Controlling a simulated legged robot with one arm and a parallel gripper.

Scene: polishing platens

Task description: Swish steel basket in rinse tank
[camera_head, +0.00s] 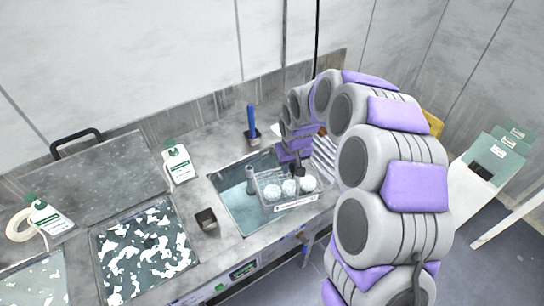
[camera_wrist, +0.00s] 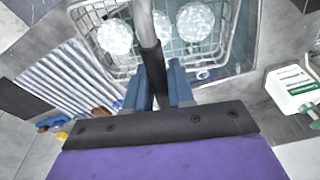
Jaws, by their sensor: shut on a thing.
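The steel basket (camera_head: 292,204) is a wire basket holding several white, bumpy round pieces. In the head view it is at the right part of the rinse tank (camera_head: 230,203), a rectangular basin with pale teal liquid. I cannot tell how deep the basket sits in it. My gripper (camera_wrist: 155,82) has blue fingers shut on the dark grip of the basket's upright handle (camera_wrist: 149,58). The basket (camera_wrist: 229,38) shows beyond the fingers in the wrist view, partly cut off by the top edge. In the head view my arm partly hides the gripper.
A foam-flecked tank (camera_head: 145,250) lies left of the rinse tank. A small dark cup (camera_head: 207,221) stands between them. A white bottle (camera_head: 178,163) and a blue-handled tool (camera_head: 252,122) stand behind. A ridged pale board (camera_wrist: 68,80) lies beside the basket.

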